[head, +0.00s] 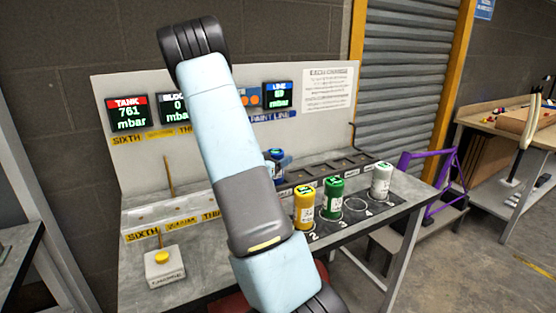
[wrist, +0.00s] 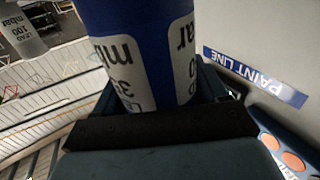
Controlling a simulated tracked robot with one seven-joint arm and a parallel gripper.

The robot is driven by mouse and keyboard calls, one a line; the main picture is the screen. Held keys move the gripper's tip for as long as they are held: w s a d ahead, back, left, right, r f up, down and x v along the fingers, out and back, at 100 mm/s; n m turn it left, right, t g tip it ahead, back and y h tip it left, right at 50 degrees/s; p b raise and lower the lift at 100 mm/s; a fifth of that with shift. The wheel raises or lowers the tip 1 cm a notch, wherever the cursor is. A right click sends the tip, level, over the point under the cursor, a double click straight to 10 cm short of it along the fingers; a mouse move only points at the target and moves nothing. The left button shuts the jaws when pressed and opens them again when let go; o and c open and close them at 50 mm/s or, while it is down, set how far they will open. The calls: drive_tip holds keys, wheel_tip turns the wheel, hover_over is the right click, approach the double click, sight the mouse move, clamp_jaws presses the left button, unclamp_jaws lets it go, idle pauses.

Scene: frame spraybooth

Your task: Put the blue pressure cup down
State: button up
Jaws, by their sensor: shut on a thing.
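The blue pressure cup (wrist: 140,45) fills the upper middle of the wrist view, with a white label marked in mbar. My gripper (wrist: 160,100) is shut on it, with a jaw on either side. In the head view, a small blue part (head: 278,156) shows beside my arm, near the back row of dark square sockets (head: 345,163). My arm hides most of the cup and gripper there. I cannot tell whether the cup's base touches anything.
Yellow (head: 304,208), green (head: 332,200) and white (head: 381,181) cups stand on the bench front. An empty ring (head: 355,204) lies between green and white. A yellow-button box (head: 163,265) is at front left. The panel (head: 330,120) rises behind.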

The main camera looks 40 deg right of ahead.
drive_tip(key=o, duration=1.8)
drive_tip(key=shift+f, duration=0.1)
